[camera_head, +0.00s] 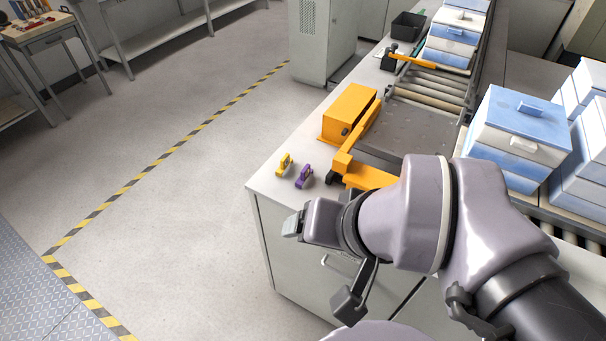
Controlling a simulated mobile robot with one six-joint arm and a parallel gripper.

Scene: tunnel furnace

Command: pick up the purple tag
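The purple tag (304,176) stands on the light counter top near its left edge, just right of a similar yellow tag (284,164). The two tags are close together with a small gap. My gripper (320,264) is in the lower middle of the view, nearer the camera than the tags. Its two fingers are spread wide apart and nothing shows between them. The purple tag is in full view, apart from the gripper.
An orange box (349,112) and an orange arm-like fixture (360,165) stand right of the tags. A roller conveyor (432,87) and blue-and-white boxes (517,135) lie further right. A black bin (408,26) sits at the back. Floor left of the counter is clear.

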